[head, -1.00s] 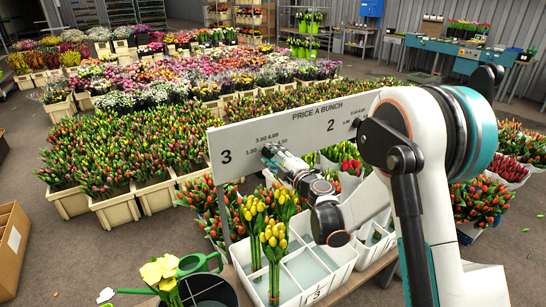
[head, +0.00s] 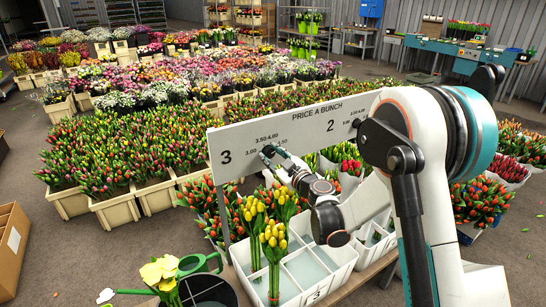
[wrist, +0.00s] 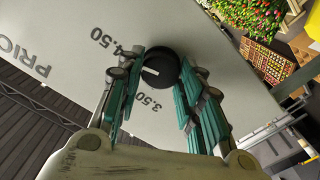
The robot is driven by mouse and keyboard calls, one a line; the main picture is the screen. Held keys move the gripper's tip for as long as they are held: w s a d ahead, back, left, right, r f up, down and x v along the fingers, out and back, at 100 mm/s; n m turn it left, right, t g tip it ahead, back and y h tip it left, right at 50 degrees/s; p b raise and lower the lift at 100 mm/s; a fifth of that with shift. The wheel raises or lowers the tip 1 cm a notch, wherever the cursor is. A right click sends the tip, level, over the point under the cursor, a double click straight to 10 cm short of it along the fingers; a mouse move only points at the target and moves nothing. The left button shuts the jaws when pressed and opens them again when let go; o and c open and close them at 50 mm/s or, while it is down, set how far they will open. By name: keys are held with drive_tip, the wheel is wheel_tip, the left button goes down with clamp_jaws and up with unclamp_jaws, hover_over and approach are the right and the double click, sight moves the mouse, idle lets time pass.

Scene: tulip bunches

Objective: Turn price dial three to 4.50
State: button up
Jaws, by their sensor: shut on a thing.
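The white price board (head: 290,125) has a large 3 at its left end, with small price numbers beside it. The left finger covers the board where the mark points.
A white divided crate (head: 318,272) with yellow tulips (head: 272,236) stands below the board. A green watering can (head: 198,264) is at its left. Tulip crates fill the floor behind the board.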

drive_tip(key=shift+m, duration=0.3)
drive_tip(key=o, duration=1.1)
drive_tip(key=shift+c, duration=0.2)
drive_tip(key=v, duration=1.2)
